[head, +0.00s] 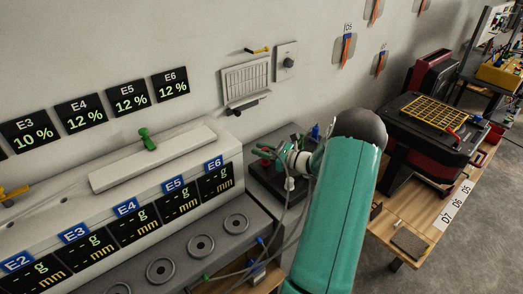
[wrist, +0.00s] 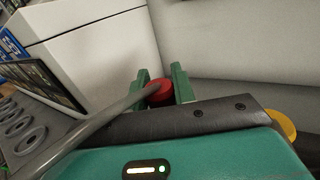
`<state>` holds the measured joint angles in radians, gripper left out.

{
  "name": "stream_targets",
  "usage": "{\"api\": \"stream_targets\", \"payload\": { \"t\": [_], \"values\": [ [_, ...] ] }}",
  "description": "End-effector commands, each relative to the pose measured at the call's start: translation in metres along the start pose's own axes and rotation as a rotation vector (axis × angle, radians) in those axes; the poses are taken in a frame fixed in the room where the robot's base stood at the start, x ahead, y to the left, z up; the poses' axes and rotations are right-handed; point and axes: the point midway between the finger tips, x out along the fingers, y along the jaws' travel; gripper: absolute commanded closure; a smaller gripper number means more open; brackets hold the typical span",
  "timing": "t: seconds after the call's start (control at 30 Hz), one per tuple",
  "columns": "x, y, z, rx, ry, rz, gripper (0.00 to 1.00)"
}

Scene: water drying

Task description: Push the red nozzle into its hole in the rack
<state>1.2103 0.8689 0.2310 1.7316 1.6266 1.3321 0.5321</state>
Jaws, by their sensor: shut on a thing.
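My gripper (wrist: 160,78) shows in the wrist view with its two green fingers closed on the red nozzle (wrist: 158,92). Only the round red end shows between the fingers. A grey hose runs to it from the lower left. In the head view my gripper (head: 283,157) is over a dark box-like stand (head: 262,182), which looks like the rack, beside the white wall. My green arm hides the stand's right part. The hole cannot be made out in either view, and I cannot tell whether the nozzle touches the rack.
A white cabinet with display panels (head: 179,199) stands left of my gripper, with a grey ledge of round ports (head: 201,246) below it. Grey hoses hang under my gripper. A wooden bench (head: 433,205) with a black-and-red case (head: 425,135) is at right. A yellow disc (wrist: 281,125) shows in the wrist view.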

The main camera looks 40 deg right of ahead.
Motion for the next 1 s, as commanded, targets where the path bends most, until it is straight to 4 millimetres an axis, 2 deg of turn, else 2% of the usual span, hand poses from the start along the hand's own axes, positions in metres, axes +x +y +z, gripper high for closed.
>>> {"api": "stream_targets", "payload": {
  "t": [1.0],
  "values": [
    [-0.001,0.002,-0.029,0.011,0.007,-0.002,0.97]
  ]
}}
